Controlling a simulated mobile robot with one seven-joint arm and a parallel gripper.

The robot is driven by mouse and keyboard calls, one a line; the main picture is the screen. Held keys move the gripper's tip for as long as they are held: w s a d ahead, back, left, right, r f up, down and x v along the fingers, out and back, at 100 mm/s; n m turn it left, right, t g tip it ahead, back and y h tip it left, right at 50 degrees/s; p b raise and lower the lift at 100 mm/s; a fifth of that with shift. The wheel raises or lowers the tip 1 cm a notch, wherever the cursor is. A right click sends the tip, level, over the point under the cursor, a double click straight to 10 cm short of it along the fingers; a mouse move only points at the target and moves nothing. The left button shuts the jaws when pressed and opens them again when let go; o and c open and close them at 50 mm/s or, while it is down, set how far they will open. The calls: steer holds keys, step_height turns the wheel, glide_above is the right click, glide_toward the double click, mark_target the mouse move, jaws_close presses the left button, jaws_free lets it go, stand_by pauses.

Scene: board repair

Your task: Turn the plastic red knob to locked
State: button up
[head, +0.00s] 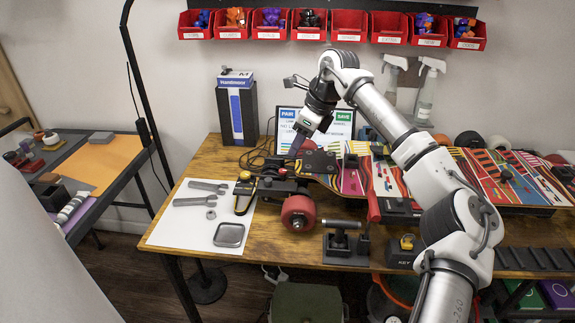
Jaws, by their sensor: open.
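A skateboard with a bright striped deck (352,181) lies upside-down or tilted on the wooden workbench, with a dark truck (278,186) and a red wheel (298,213) at its left end. A small red round part (309,145) shows just right of my gripper, partly hidden; I cannot tell whether it is the knob or another wheel. A red bracket (373,206) stands under the deck. My gripper (294,152) points down above the deck's left end, in front of the screen, and holds nothing visible. The knob's setting cannot be read.
A white mat (180,231) with wrenches and a grey square part lies at the left. A black clamp-like fixture (346,243) stands at the front edge. A blue-and-black box (238,112) and a screen (340,124) stand behind. Red bins (349,25) hang on the wall.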

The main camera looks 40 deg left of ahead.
mark_target(283, 171)
steer(key=p+x, duration=0.1)
steer(key=x, duration=0.8)
steer(key=shift+a+f, duration=0.1)
jaws_close()
